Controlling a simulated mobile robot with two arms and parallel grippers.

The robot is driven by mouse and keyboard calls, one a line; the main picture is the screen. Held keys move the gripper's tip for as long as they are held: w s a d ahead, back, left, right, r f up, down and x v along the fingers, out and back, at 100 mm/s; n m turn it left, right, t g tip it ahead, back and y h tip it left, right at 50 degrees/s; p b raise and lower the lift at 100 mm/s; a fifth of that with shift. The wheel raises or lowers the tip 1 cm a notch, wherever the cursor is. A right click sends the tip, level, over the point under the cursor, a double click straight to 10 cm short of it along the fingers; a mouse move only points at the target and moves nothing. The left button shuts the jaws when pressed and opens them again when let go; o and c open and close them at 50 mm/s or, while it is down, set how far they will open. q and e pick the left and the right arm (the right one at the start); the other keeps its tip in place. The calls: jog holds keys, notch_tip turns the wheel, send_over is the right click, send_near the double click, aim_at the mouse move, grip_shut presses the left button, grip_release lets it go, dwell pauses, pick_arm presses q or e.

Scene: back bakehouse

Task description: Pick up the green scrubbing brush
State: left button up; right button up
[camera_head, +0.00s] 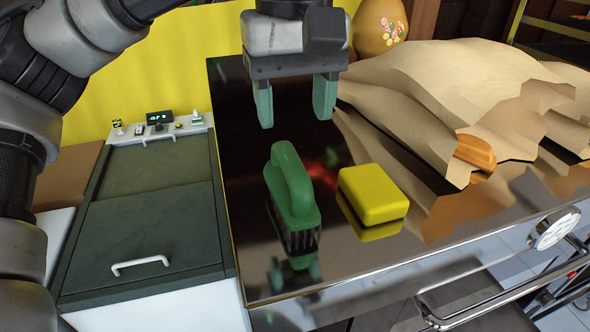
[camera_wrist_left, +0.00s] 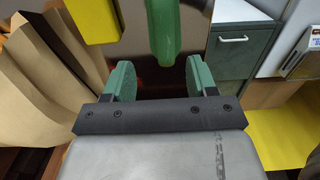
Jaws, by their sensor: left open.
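The green scrubbing brush (camera_head: 291,187) stands bristles down on the dark shiny top, its handle arched upward. My left gripper (camera_head: 295,102) is open and empty, a little above and behind the brush in the head view. Its green fingers are apart with nothing between them. In the left wrist view the brush handle (camera_wrist_left: 164,30) shows ahead of the open left gripper (camera_wrist_left: 160,80), between the lines of its fingers and beyond their tips. The bristles are hidden in the wrist view. My right gripper is not seen.
A yellow sponge-like block (camera_head: 372,193) lies close to the right of the brush. Crumpled brown paper bags (camera_head: 440,95) cover the right side of the shiny top (camera_head: 262,262). A dark green cabinet (camera_head: 150,225) stands at left. A metal rail (camera_head: 490,300) runs along the front.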

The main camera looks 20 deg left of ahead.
aim_at(287, 155)
pick_arm(q)
jog(key=shift+s+f, duration=0.3)
jog(key=shift+f, duration=0.2)
jog(key=shift+s+f, duration=0.25)
jog(key=shift+f, duration=0.2)
jog(key=shift+w+a+f, duration=0.1)
jog(key=shift+w+f, duration=0.1)
jog(key=shift+f, duration=0.1)
jog(key=f+p, duration=0.1)
jog(key=f, duration=0.1)
jog(key=f+p, duration=0.1)
jog(key=f, duration=0.1)
jog(key=shift+w+a+f, duration=0.2)
jog(key=shift+f, duration=0.05)
jog(key=shift+s+f, duration=0.1)
jog(key=shift+f, duration=0.3)
jog(key=c, duration=1.1)
jog(key=shift+o, duration=0.2)
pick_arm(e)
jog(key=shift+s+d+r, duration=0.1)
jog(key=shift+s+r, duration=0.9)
